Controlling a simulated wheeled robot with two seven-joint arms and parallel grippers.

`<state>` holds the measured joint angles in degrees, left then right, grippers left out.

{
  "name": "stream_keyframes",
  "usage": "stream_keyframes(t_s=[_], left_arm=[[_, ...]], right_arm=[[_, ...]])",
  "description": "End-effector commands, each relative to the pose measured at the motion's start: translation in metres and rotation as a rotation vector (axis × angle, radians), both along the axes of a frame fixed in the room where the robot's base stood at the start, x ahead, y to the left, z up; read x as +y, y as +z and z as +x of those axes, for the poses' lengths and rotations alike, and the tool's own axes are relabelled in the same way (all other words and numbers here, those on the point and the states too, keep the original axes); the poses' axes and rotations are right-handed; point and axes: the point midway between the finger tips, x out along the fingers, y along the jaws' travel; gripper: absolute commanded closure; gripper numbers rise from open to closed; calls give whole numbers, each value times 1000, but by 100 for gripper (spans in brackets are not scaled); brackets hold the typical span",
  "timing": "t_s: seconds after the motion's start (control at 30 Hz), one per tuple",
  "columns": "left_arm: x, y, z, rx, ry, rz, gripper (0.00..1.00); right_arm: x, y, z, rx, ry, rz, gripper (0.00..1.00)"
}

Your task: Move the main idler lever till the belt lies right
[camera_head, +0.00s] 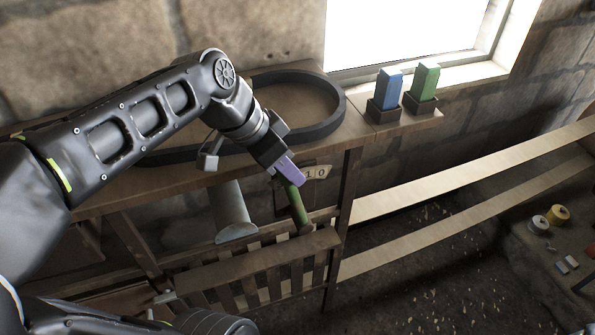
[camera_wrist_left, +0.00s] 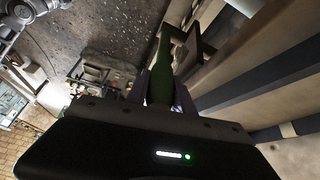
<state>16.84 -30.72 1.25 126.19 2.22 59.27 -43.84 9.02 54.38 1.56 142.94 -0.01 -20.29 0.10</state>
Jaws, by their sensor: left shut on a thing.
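The main idler lever appears as a green handle (camera_head: 298,206) rising from a slotted wooden frame (camera_head: 262,249) below the shelf. My left gripper (camera_head: 290,177) comes down from the left and is shut on the upper end of this green lever. In the left wrist view the green lever (camera_wrist_left: 161,72) stands between the two purple fingers. A wide pale belt (camera_head: 465,178) runs in two strands to the right. A grey cylinder (camera_head: 231,212) hangs left of the lever. How the belt sits on its pulley is hidden. My right gripper is not in clear view.
A dark belt loop (camera_head: 335,115) lies on the wooden shelf. A blue block (camera_head: 390,88) and a green block (camera_head: 425,82) stand in holders at its right end. A plate with digits (camera_head: 317,172) is behind the lever. Spools (camera_head: 557,214) sit on a bench at right.

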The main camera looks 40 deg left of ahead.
Motion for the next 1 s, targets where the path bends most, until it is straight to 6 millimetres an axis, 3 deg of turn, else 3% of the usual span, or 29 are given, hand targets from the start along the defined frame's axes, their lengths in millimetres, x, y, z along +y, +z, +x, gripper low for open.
stream_keyframes(t_s=[0.03, 0.17, 0.53, 0.57, 0.8, 1.0], left_arm=[[4, -9, -4, -35, 4, -17, 100], [11, -10, -14, -87, 2, -53, 100], [14, -6, -20, -102, 2, -70, 100], [14, -6, -20, -102, 2, -70, 70], [14, -6, -19, -103, 1, -70, 51], [13, -6, -19, -103, -1, -70, 50]], right_arm=[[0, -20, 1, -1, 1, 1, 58], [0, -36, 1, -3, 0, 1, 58], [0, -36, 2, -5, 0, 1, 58], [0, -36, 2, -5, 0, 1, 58], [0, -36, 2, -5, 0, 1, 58], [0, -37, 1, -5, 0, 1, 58]])
